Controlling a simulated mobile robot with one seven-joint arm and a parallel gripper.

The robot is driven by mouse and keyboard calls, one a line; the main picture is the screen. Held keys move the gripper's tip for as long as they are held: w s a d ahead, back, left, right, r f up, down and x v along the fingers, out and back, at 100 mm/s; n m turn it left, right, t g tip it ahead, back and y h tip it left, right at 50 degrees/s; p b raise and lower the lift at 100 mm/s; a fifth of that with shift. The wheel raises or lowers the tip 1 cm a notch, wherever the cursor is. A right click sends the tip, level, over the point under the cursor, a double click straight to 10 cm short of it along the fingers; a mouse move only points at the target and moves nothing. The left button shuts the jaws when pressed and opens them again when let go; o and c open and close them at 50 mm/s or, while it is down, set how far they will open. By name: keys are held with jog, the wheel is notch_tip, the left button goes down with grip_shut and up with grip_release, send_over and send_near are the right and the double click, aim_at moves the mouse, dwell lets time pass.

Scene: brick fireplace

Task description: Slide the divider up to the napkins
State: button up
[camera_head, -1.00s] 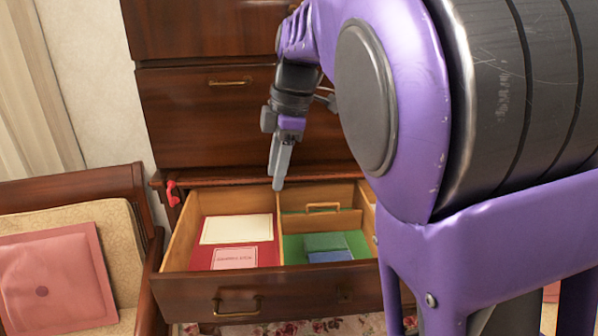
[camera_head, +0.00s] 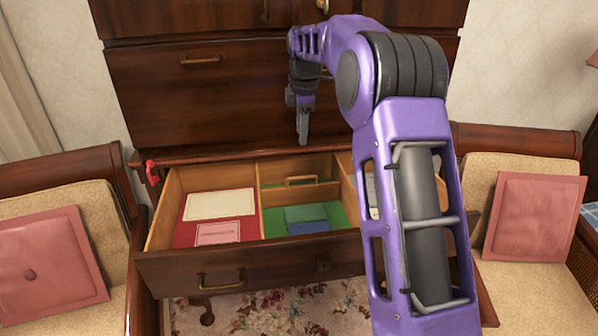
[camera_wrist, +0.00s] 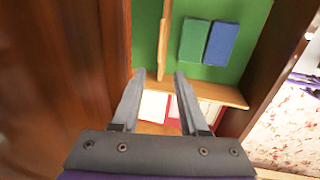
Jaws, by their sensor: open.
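The divider (camera_head: 308,195) is a wooden panel with a handle, standing across the green-lined compartment of the open drawer. It also shows edge-on in the wrist view (camera_wrist: 164,45). The napkins are a green one (camera_head: 302,214) and a blue one (camera_head: 309,227), lying flat in front of the divider with a gap of green lining between. In the wrist view the green napkin (camera_wrist: 195,40) and blue napkin (camera_wrist: 222,43) lie right of the divider. My gripper (camera_head: 303,142) is open and empty, pointing down above the drawer's back; in the wrist view its fingertips (camera_wrist: 158,75) are apart below the divider's end.
The drawer (camera_head: 250,265) stands out from the dark wooden cabinet (camera_head: 200,95). Its left compartment holds a cream card (camera_head: 219,204) and a pink card (camera_head: 217,233) on red lining. Cushioned chairs stand at left (camera_head: 110,215) and right (camera_head: 485,155). My arm hides the drawer's right part.

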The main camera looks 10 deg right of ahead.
jog(key=b, duration=0.1)
send_over(299, 187)
notch_tip(299, 187, down, 15)
jog(key=shift+f, duration=0.15)
grip_shut()
dwell(1.4)
